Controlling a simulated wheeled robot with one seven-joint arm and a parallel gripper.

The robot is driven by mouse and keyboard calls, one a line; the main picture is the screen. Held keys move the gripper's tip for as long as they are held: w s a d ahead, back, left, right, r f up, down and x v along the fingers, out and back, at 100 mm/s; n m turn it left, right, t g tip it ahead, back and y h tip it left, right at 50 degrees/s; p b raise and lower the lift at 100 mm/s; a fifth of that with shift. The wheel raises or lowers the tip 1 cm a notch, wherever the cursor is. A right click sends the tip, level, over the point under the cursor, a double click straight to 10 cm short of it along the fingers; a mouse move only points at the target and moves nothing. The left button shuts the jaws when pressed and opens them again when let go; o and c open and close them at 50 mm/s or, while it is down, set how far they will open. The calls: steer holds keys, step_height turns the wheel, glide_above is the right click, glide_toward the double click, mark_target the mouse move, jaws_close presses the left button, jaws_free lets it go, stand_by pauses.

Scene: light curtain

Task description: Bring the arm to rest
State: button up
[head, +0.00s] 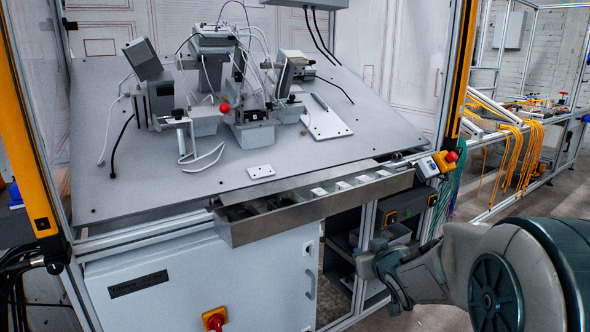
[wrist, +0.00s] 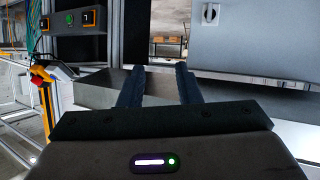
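My arm (head: 500,275) reaches in from the lower right in the head view, bent. My gripper (head: 378,262) is at its left end, in front of the open shelf bay below the metal tray. In the wrist view my gripper (wrist: 158,76) shows two dark fingers standing apart with nothing between them. In the head view I cannot make out the fingertips clearly.
The workstation has yellow light-curtain posts (head: 27,130), a tilted grey plate (head: 130,180) with fixtures, and a long part tray (head: 300,215) jutting forward. A red emergency stop (head: 451,156) sits at its right. A white cabinet (head: 190,285) stands below. Some floor is clear at right.

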steer(key=s+a+r+m+g+p, duration=0.1)
steer(key=s+r+g+p, duration=0.4)
steer(key=s+r+p, duration=0.4)
steer(key=s+a+r+m+g+h+p, duration=0.1)
steer(key=s+r+g+p, duration=0.4)
steer(key=s, duration=1.4)
step_height(320, 180, up, 5)
steer(key=a+m+p, duration=0.1)
steer(key=p, duration=0.5)
steer(key=shift+s+g, duration=0.25)
steer(key=shift+g, duration=0.05)
steer(key=shift+f, duration=0.1)
